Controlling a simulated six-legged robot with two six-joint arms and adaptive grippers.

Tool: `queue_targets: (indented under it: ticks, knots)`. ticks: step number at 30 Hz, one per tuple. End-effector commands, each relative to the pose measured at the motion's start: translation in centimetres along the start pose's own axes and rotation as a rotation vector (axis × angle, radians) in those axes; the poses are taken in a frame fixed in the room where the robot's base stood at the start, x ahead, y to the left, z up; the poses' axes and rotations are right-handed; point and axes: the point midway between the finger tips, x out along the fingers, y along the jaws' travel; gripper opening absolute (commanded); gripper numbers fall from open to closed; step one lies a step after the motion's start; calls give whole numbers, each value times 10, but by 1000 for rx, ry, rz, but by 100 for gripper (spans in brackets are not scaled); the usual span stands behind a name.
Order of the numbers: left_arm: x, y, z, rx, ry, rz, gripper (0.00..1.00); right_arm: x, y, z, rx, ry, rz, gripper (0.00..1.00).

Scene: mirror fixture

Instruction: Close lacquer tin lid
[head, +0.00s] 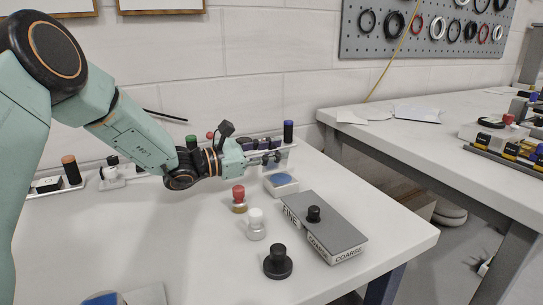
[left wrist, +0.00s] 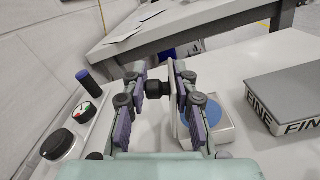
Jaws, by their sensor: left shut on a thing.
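The lacquer tin (head: 283,191) is a small pale box with a round blue inside, standing open on the white table; it also shows in the left wrist view (left wrist: 224,137). Its lid (left wrist: 174,95) stands raised on edge, seen nearly edge-on, with a black knob (left wrist: 155,89) on its face. My left gripper (head: 268,159) is above and behind the tin. In the left wrist view its fingers (left wrist: 157,88) are closed around the knob. Whether the lid's lower edge joins the tin is hidden. My right gripper is not in view.
In front of the tin are a red-capped jar (head: 239,199), a white-capped jar (head: 256,224) and a black knobbed weight (head: 278,262). A grey FINE/COARSE block (head: 335,229) stands to the right. A blue-topped cylinder (head: 288,131) stands behind. The table's left middle is clear.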

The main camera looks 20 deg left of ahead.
Motion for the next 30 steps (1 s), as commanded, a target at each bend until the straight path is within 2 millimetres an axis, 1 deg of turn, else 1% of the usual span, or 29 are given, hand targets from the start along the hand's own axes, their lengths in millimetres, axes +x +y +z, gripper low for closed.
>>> queue_targets:
  ticks: [1, 9, 12, 17, 27, 28, 30]
  knots:
    - [0, -3, -3, 37, -2, 2, 0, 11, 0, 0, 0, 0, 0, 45]
    - [0, -13, -1, 222, -1, 3, 0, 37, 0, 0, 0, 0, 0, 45]
    - [0, -16, -1, 270, -1, 2, 0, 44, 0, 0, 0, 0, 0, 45]
    - [0, -18, 1, 314, 1, 2, 0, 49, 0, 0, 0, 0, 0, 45]
    - [0, -17, 2, 321, 2, 3, 0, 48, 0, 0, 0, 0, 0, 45]
    - [0, -17, 2, 321, 1, 3, 29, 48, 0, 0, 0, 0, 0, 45]
    - [0, -17, 2, 320, 1, 3, 35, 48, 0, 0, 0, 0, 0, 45]
